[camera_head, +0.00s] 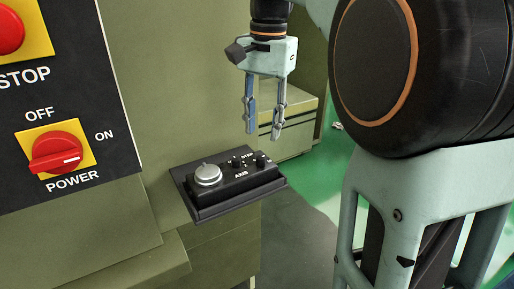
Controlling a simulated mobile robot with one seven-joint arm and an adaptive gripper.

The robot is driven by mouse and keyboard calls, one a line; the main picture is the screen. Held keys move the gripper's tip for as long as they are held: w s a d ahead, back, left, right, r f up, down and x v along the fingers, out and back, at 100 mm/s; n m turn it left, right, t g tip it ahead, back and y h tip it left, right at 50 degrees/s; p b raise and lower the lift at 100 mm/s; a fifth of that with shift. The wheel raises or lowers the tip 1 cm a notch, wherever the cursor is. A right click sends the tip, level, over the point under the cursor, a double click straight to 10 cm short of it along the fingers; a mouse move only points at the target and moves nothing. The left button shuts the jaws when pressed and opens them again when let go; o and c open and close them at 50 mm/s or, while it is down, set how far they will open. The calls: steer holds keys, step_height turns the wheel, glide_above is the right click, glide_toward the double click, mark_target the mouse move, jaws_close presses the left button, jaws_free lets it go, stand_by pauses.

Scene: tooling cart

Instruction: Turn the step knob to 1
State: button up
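A black control box (240,185) sits on a dark base plate beside the green machine. It carries a large silver dial (208,175) at its left and small black knobs at its right. The small right-hand knob (261,160) is beside the "STEP" lettering; another small black knob (236,162) is to its left. The lettering "AXIS" is on the front. The knob pointers and numbers are too small to read. My gripper (264,133) points down above the right part of the box, its two fingers apart with nothing between them. It appears clear of the knobs.
A dark panel at the left carries a red POWER switch (56,154) on a yellow plate and a red STOP button (8,31). The green machine wall (180,80) stands behind the box. A green cabinet (295,130) is behind my gripper. My arm fills the right side.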

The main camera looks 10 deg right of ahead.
mark_target(261, 157)
step_height(261, 157, down, 7)
steer(key=shift+w+a+f+b, duration=0.1)
steer(key=shift+a+f+b, duration=0.1)
steer(key=shift+b, duration=0.35)
steer(key=shift+d, duration=0.1)
steer(key=shift+c, duration=0.7)
jaws_close()
